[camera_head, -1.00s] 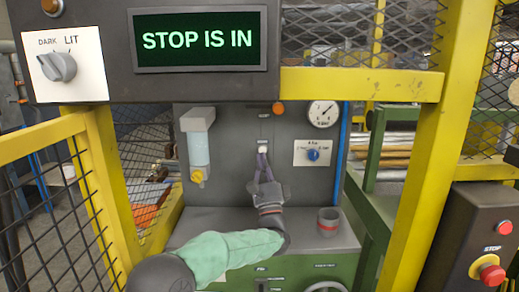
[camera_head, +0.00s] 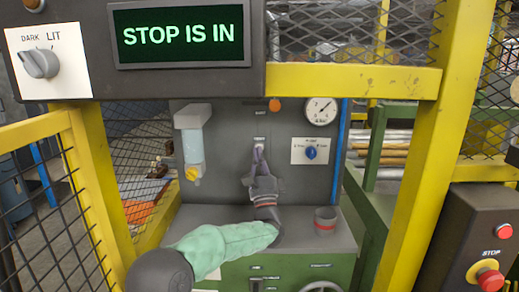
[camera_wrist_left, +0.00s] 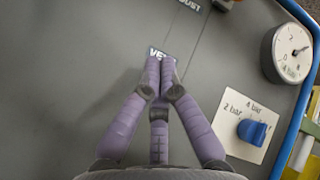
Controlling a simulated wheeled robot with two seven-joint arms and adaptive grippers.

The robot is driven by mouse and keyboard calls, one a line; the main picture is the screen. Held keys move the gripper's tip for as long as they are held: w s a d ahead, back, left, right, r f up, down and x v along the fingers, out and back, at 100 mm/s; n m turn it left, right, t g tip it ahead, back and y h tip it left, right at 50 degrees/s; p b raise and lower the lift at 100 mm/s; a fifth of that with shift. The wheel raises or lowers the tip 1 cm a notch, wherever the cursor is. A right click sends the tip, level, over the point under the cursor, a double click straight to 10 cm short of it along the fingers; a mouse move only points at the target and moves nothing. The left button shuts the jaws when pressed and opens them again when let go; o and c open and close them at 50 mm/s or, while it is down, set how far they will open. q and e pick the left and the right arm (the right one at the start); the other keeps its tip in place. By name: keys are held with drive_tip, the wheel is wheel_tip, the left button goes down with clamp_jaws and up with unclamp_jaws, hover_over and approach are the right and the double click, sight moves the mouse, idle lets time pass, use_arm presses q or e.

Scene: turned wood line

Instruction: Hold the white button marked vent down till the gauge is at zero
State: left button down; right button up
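My left gripper (camera_head: 258,150) reaches up to the grey panel with its purple fingers closed together. In the left wrist view its fingertips (camera_wrist_left: 160,64) meet just below the partly covered vent label (camera_wrist_left: 157,54). The white vent button is hidden behind the fingertips, so I cannot tell how far it is pressed. The round white gauge (camera_head: 320,111) is at the panel's upper right, with its needle off to the upper right; it also shows in the left wrist view (camera_wrist_left: 290,52). Its figures are too small to read surely. My right gripper is not in view.
A blue knob (camera_head: 311,152) on a white plate is right of the fingers. A clear bowl unit (camera_head: 193,146) hangs at left, and a grey cup (camera_head: 326,218) stands on the ledge. Yellow guard posts (camera_head: 424,150) frame the opening. A sign (camera_head: 180,36) reads STOP IS IN.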

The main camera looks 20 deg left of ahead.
use_arm(q)
drive_tip(key=shift+w+a, duration=0.1)
drive_tip(key=shift+w, duration=0.05)
idle(0.8)
drive_tip(key=shift+w, duration=0.25)
drive_tip(key=shift+w+a, duration=0.15)
drive_tip(key=shift+w, duration=0.2)
idle(0.6)
drive_tip(key=shift+s, duration=0.2)
idle(1.5)
drive_tip(key=shift+s+d, duration=0.2)
drive_tip(key=shift+s, duration=0.35)
drive_tip(key=s, duration=0.2)
drive_tip(key=s+d, duration=0.1)
drive_tip(key=s, duration=0.1)
drive_tip(key=shift+s+d, duration=0.2)
drive_tip(key=shift+s, duration=0.2)
